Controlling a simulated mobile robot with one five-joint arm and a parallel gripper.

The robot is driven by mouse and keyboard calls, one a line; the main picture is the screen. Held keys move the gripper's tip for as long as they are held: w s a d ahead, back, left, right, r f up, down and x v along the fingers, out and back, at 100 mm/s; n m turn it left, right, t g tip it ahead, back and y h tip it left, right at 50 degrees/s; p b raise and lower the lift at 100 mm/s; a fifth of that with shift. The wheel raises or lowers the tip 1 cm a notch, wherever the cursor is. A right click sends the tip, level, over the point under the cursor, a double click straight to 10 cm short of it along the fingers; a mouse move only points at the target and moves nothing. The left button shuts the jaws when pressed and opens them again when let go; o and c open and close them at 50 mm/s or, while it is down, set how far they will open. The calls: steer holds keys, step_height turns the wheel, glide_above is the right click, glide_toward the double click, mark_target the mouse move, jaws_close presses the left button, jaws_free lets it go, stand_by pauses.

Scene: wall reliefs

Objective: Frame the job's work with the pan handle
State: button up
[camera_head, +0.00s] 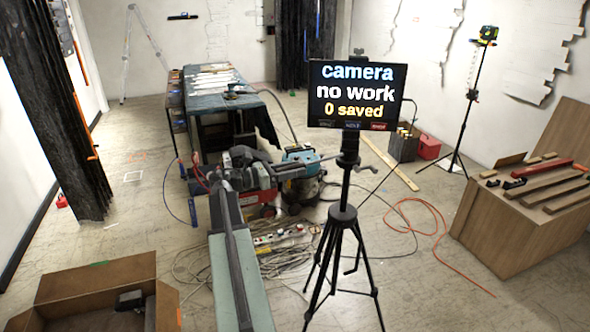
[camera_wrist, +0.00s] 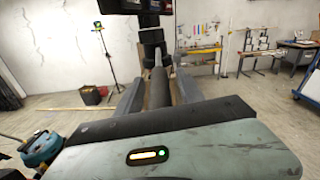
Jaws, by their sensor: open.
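A monitor (camera_head: 362,95) on a black tripod (camera_head: 343,215) reads "camera", "no work" and "0 saved". A dark pan handle (camera_head: 322,158) runs left from the tripod head toward my gripper (camera_head: 283,172). In the wrist view, the dark pan handle (camera_wrist: 158,88) lies lengthwise between the two grey fingers of my gripper (camera_wrist: 157,78), which are open, one on each side. I cannot tell whether either finger touches it. The tripod head (camera_wrist: 152,42) rises beyond the handle. The monitor's lower part is cut off at the top.
A cloth-covered table (camera_head: 215,85) stands behind my arm. A blue vacuum (camera_head: 305,180) and coiled cables (camera_head: 235,265) lie near the tripod. A wooden bench (camera_head: 520,215) is right, a cardboard box (camera_head: 95,280) lower left. A green-topped laser stand (camera_head: 470,90) is by the back wall.

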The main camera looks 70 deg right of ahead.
jaws_close()
steer(key=shift+w, duration=0.1)
stand_by(1.2)
